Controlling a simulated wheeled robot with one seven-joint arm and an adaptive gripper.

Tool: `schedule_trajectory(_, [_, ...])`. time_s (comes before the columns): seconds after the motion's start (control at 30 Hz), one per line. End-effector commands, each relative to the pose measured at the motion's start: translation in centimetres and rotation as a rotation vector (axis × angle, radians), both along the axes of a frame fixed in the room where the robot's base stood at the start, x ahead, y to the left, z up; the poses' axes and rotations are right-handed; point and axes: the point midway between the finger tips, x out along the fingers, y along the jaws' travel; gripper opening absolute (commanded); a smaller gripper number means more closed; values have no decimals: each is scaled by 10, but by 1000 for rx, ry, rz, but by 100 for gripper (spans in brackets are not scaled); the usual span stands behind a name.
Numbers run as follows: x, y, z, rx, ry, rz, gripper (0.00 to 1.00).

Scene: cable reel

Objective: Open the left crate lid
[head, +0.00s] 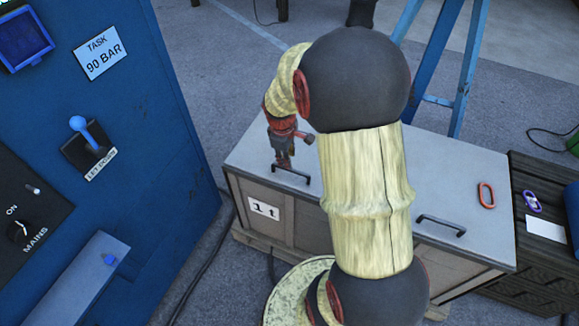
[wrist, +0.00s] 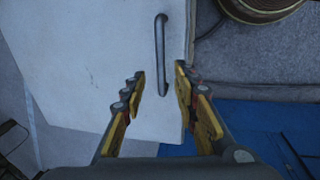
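The grey crate's left lid (head: 250,155) lies flat and closed in the head view, and its pale top fills much of the wrist view (wrist: 100,60). Its dark bar handle (head: 293,177) sits near the front edge and also shows in the wrist view (wrist: 160,40). My gripper (head: 285,163) points down at this handle. In the wrist view my gripper (wrist: 160,70) is open, with one finger on each side of the handle's lower part. The fingers look apart from the bar; I cannot tell their exact height above it.
A dark slatted crate (head: 535,265) stands at the right. A blue control cabinet (head: 130,130) stands at the left. A blue ladder (head: 440,70) stands behind.

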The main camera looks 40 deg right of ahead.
Motion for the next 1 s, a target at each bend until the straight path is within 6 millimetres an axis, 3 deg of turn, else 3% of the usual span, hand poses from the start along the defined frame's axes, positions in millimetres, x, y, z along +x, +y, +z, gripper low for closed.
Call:
schedule_trajectory(0.47, [4,-11,-66,2,0,-2,30])
schedule_trajectory(0.77, [5,-12,-68,0,-3,-2,30])
schedule_trajectory(1.0, [5,-12,-68,1,-1,-2,18])
